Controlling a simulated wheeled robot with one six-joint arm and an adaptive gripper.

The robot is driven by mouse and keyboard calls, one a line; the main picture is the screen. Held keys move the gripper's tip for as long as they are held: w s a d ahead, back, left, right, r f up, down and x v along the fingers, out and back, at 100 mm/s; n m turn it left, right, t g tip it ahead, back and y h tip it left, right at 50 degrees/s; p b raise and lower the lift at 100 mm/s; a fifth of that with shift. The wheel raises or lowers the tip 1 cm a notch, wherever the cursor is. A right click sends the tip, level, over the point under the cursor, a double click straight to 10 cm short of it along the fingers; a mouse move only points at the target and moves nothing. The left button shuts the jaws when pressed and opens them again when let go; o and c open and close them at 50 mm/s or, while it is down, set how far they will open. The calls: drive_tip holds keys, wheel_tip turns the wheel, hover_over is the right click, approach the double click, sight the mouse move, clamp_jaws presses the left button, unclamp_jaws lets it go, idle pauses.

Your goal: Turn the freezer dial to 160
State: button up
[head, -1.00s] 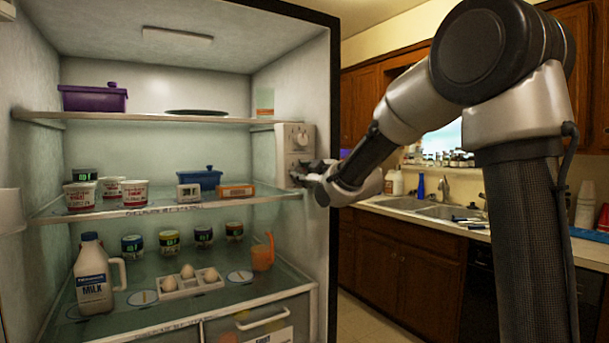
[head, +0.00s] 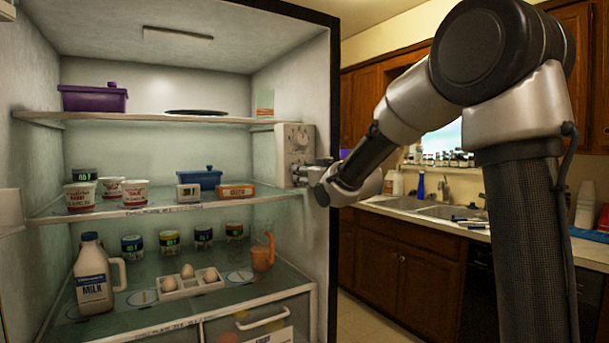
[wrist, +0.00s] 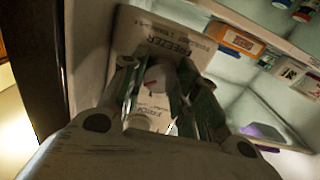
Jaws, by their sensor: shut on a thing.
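A pale control box (head: 293,136) is fixed to the fridge's right inner wall. In the wrist view, which looks roughly upside down, its panel (wrist: 135,38) has a FREEZER label near the top and a FRIDGE label lower down. My gripper (head: 300,174) is at the lower part of the box, beside the FREEZER label. Its fingers (wrist: 158,90) are shut on the freezer dial (wrist: 154,78), a whitish knob with a small reddish mark partly visible between them. The fingers hide most of the dial and its scale, so I cannot read its setting.
The middle shelf (head: 150,207) ends close to the box, with an orange carton (head: 236,191) and a blue dish (head: 199,179) on it. The upper shelf (head: 200,120) is just above. The fridge's dark right edge (head: 334,90) stands beside my arm.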

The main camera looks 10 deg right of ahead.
idle(0.3)
drive_tip(key=o, duration=1)
drive_tip(key=shift+o, duration=0.2)
drive_tip(key=v, duration=1.2)
